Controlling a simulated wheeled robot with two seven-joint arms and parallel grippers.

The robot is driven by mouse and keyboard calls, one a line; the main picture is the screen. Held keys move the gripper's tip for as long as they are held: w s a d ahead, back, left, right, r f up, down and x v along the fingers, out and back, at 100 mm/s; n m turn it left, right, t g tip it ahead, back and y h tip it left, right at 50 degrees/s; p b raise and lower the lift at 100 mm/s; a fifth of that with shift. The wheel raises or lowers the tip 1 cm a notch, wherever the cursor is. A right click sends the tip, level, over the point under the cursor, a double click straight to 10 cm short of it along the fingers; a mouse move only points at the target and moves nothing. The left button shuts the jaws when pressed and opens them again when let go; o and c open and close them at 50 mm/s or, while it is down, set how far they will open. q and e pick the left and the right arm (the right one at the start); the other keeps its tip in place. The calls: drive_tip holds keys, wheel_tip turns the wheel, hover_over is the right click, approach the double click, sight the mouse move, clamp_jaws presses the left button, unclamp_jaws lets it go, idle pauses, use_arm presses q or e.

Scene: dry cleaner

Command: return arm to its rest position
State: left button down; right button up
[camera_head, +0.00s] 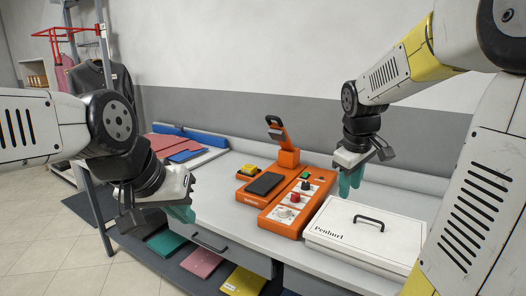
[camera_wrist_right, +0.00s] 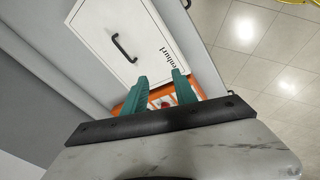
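My left gripper (camera_head: 181,212), with teal fingertips, points down in front of the table's left part, holding nothing that I can see. Its fingers overlap from this angle, so its opening cannot be told. My right gripper (camera_head: 350,182) hangs above the table, over the area between the orange machine (camera_head: 285,222) and the white box (camera_head: 368,234). In the right wrist view its two teal fingers (camera_wrist_right: 160,88) stand apart with nothing between them, so it is open. The machine and the box lie beyond the fingers there.
The white box has a black handle (camera_head: 369,222). The grey table (camera_head: 222,190) carries red and blue folded cloths (camera_head: 172,145) at the back left. Coloured packets (camera_head: 201,262) lie on the lower shelf. A clothes rack (camera_head: 90,60) stands at the left.

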drive_tip(key=s+a+r+m+t+y, duration=0.1)
drive_tip(key=s+a+m, duration=0.2)
drive_tip(key=s, duration=0.5)
drive_tip(key=s+a+r+m+t+y, duration=0.1)
drive_tip(key=s+a+r+m+y, duration=0.1)
drive_tip(key=s+a, duration=0.4)
drive_tip(key=shift+s+m+t, duration=0.4)
drive_tip(key=shift+s+m, duration=0.4)
drive_tip(key=shift+s, duration=0.25)
